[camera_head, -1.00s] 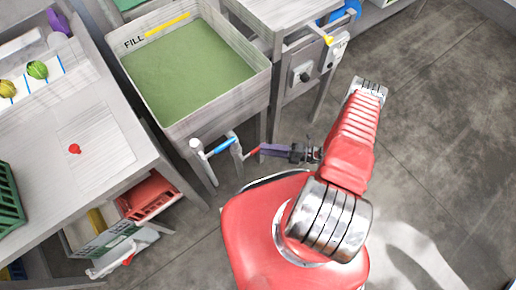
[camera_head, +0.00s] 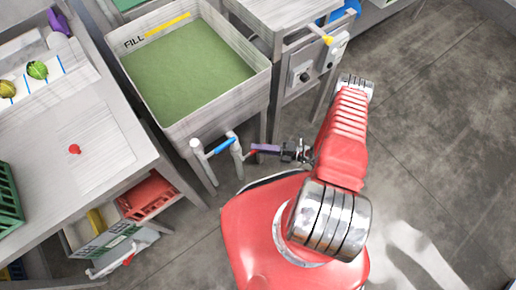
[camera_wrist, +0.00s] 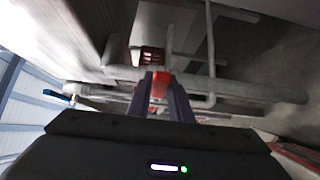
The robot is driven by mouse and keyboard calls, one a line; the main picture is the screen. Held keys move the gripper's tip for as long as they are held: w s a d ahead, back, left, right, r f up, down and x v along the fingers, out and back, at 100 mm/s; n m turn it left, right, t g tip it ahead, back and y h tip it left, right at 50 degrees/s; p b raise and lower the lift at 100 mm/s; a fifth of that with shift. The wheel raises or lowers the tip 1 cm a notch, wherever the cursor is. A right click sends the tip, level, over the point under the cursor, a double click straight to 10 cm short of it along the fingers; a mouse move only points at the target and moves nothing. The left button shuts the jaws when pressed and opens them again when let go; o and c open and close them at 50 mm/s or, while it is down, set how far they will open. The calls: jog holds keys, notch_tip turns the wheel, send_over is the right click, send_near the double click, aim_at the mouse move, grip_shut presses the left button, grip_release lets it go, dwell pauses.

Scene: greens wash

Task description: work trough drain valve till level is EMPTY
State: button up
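The wash trough (camera_head: 222,112) holds green water (camera_head: 190,70) that spreads from wall to wall, below the rim. Two pipes stand at its front: one carries a blue handle (camera_head: 221,146), the other a red handle (camera_head: 250,154). My gripper (camera_head: 256,148) reaches in from the right, its purple fingers at the red handle. In the wrist view, the red handle (camera_wrist: 160,86) lies between the fingertips of my gripper (camera_wrist: 160,82), which come close on both sides. Whether they press on it cannot be told. The blue handle (camera_wrist: 56,95) shows at left there.
A control box with a knob (camera_head: 304,77) stands right of the trough. A worktable (camera_head: 110,125) stands at left, with a red crate (camera_head: 148,194) below. The floor at right is clear.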

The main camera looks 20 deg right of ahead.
grip_shut()
